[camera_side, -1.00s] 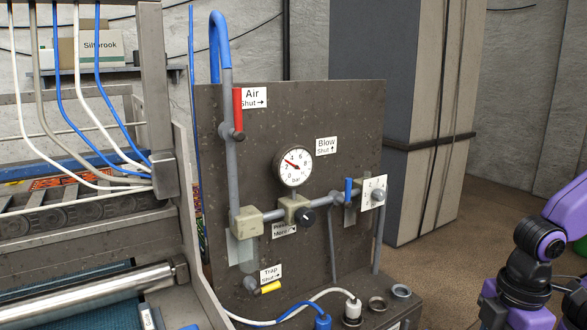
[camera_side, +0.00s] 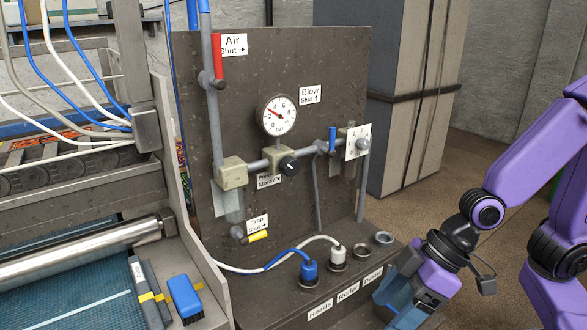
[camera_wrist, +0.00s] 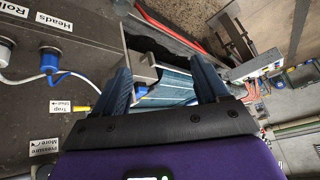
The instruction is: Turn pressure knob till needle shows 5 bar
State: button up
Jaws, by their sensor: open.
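The pressure knob (camera_side: 289,164) is a black round knob on a beige regulator block, on the pipe across the dark panel. A "Pressure More" label (camera_side: 268,181) with an arrow sits below it; this label also shows upside down in the wrist view (camera_wrist: 45,147). The knob does not show there. The round white gauge (camera_side: 278,115) is above the knob; its red needle points up-left, roughly between 2 and 4. My gripper (camera_side: 393,298) is at the lower right, well away from the knob. In the wrist view its blue fingers (camera_wrist: 165,82) are apart, with nothing held.
A red air lever (camera_side: 217,57), a blue blow lever (camera_side: 332,140) and a yellow trap lever (camera_side: 258,236) are on the same panel. Blue and white hoses run to plugs (camera_side: 309,270) on the ledge below. A blue-topped brush (camera_side: 184,296) lies at the lower left.

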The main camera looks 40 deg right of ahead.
jog(key=w+a+m+t+y, duration=0.1)
jog(key=w+a+m+t, duration=0.2)
jog(key=w, duration=0.4)
jog(key=m+t+h, duration=0.5)
jog(key=t+h, duration=0.2)
jog(key=t, duration=0.5)
send_near(294, 170)
jog(key=shift+w+f, duration=0.2)
jog(key=shift+w, duration=4.7)
jog(key=c, duration=1)
